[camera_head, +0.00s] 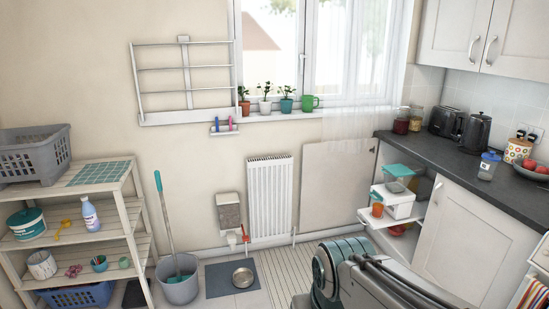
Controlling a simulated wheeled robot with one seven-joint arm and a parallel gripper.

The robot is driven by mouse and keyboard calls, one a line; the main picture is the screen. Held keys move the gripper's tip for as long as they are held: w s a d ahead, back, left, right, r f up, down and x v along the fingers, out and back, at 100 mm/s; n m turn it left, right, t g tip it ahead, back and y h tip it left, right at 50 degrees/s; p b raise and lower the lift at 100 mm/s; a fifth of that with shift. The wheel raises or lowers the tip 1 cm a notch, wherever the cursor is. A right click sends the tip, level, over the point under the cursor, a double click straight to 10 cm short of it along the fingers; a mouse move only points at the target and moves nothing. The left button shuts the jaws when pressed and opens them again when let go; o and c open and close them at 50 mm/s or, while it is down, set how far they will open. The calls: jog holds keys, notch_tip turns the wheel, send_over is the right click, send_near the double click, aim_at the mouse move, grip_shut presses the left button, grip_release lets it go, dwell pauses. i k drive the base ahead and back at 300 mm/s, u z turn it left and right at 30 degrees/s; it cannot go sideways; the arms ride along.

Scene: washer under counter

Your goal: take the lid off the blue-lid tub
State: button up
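The blue-lid tub (487,170) stands upright on the dark counter at the right. It is a small clear tub with its blue lid (491,156) on top. What it holds is too small to tell. My arm rises at the bottom centre, in front of the radiator side of the room, well left of and below the tub. My gripper's fingertips do not show, so I cannot see whether they are open or shut.
A dark kettle (475,133), a toaster (445,121), a spotted canister (517,150) and a fruit bowl (532,171) share the counter (430,149). A corner shelf (377,231) holds a teal-lidded container (398,172). A mop bucket (180,285) stands on the floor at left.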

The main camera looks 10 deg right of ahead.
aim_at(492, 156)
jog(key=z, duration=0.25)
jog(key=i, duration=1.55)
jog(key=z, duration=1.2)
jog(key=i, duration=1.65)
jog(key=z, duration=0.85)
